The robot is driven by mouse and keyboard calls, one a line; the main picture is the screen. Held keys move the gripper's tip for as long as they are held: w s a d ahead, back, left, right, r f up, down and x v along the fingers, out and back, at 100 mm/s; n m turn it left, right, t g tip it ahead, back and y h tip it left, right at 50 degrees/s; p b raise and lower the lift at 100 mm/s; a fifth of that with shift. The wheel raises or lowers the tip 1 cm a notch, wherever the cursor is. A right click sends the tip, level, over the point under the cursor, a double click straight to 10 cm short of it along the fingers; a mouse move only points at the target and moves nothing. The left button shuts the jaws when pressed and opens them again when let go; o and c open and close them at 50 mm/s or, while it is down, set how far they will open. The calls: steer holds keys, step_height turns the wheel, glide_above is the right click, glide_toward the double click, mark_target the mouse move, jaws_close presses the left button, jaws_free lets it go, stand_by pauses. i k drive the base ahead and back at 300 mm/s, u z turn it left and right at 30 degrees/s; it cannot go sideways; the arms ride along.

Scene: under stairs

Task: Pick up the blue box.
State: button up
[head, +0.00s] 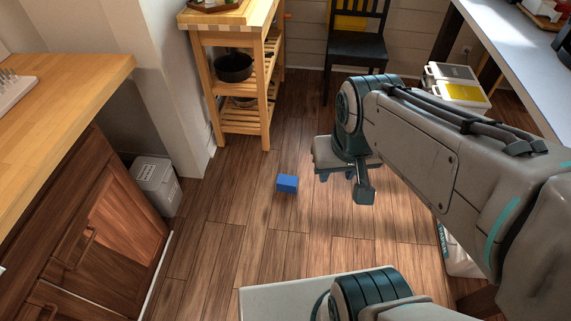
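The blue box (287,183) is a small block lying on the wooden floor near the middle of the head view. My gripper (343,190) hangs to the right of the box in the picture, apart from it. One dark finger shows clearly at the front, and a second one shows partly behind at the left. A gap shows between the fingers, and I see nothing held there. How high the gripper is above the floor is hard to tell.
A wooden shelf cart (262,90) with a black pan (233,67) stands behind the box. A black chair (356,48) is at the back. A grey bin (157,184) stands by the left cabinet (110,215). White bins (457,88) are at right. Floor around the box is clear.

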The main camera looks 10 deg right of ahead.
mark_target(284, 183)
steer(key=z, duration=0.85)
steer(key=i, duration=1.15)
steer(key=u, duration=0.75)
steer(key=i, duration=0.75)
steer(key=u, duration=0.8)
